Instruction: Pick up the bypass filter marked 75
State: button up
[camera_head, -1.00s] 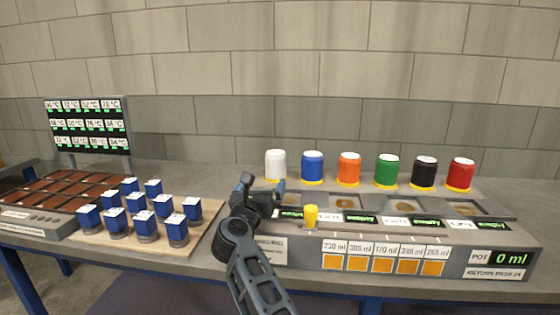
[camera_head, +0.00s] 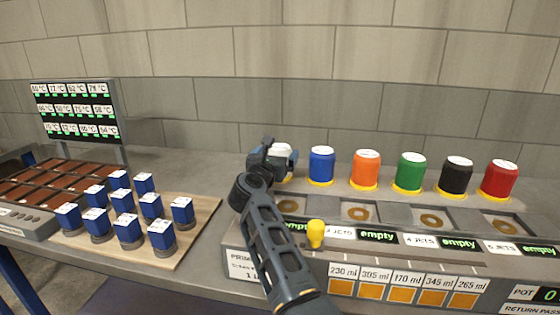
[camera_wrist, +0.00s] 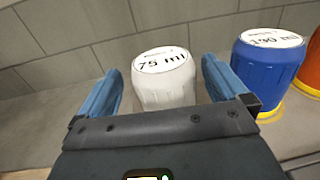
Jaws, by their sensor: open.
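The white bypass filter marked "75 ml" (camera_wrist: 165,85) stands upright between the two blue fingers of my gripper (camera_wrist: 163,85) in the wrist view. The fingers are open, with a gap on each side of the filter. In the head view my gripper (camera_head: 273,160) is at the left end of the back row of filters and hides most of the white filter (camera_head: 281,148). Only its pale top and a bit of its yellow base ring show there.
A blue filter (camera_head: 321,165) stands just right of my gripper, followed by orange (camera_head: 365,168), green, black and red ones. In front is a console with several round seats and a yellow knob (camera_head: 316,233). Blue cubes stand on a wooden board (camera_head: 196,223) at left.

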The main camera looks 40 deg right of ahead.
jog(key=x, duration=0.4)
jog(key=shift+s+d+r, duration=0.1)
jog(key=shift+d+r, duration=0.05)
jog(key=c, duration=1.2)
jog(key=shift+c, duration=0.4)
